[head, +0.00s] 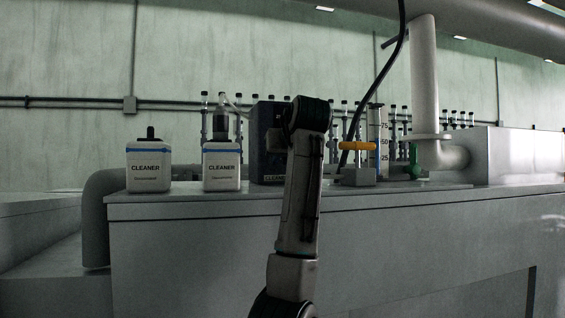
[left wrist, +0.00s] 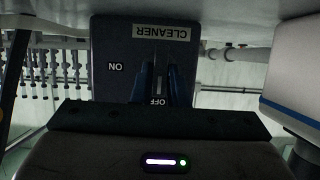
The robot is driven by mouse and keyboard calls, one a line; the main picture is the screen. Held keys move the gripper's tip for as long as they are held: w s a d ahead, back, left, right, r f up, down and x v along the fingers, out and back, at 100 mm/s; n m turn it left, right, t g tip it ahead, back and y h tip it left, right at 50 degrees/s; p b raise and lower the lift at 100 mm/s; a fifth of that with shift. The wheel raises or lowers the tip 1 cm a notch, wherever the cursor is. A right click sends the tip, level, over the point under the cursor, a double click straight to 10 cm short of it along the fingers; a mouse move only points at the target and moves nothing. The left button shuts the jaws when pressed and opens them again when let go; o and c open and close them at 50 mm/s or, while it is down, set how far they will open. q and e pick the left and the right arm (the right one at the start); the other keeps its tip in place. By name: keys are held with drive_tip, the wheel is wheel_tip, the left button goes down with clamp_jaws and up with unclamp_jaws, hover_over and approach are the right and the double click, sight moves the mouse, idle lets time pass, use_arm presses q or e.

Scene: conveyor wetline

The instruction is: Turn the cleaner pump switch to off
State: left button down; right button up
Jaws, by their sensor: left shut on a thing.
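The cleaner pump box (head: 264,160) is dark blue and stands on the wetline's top, just left of my left arm in the head view. In the left wrist view, which is upside down, its face (left wrist: 112,40) fills the middle, with a CLEANER label (left wrist: 162,33), an ON mark (left wrist: 115,67) and an OFF mark (left wrist: 158,101). My left gripper (left wrist: 161,75) is at this face, its two dark fingers closed around the narrow switch (left wrist: 159,82). The fingers hide much of the switch, so I cannot tell its setting. My right gripper does not show.
Two white cleaner containers, the left one capped (head: 148,168) and the right one (head: 221,168) with a bottle and tube, stand left of the box. Right of my arm are a yellow-handled valve (head: 358,147) and a graduated cylinder (head: 377,135). A thick pipe (head: 424,80) rises farther right.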

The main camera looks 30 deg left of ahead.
use_arm(q)
drive_tip(key=shift+f, duration=0.15)
idle(0.3)
drive_tip(key=c, duration=1.4)
unclamp_jaws()
drive_tip(key=shift+c, duration=0.2)
drive_tip(key=shift+s+d+b, duration=0.25)
drive_tip(key=shift+d+b, duration=0.05)
drive_tip(key=shift+b, duration=0.1)
drive_tip(key=b+v, duration=0.4)
drive_tip(key=v, duration=0.6)
drive_tip(key=shift+r, duration=0.25)
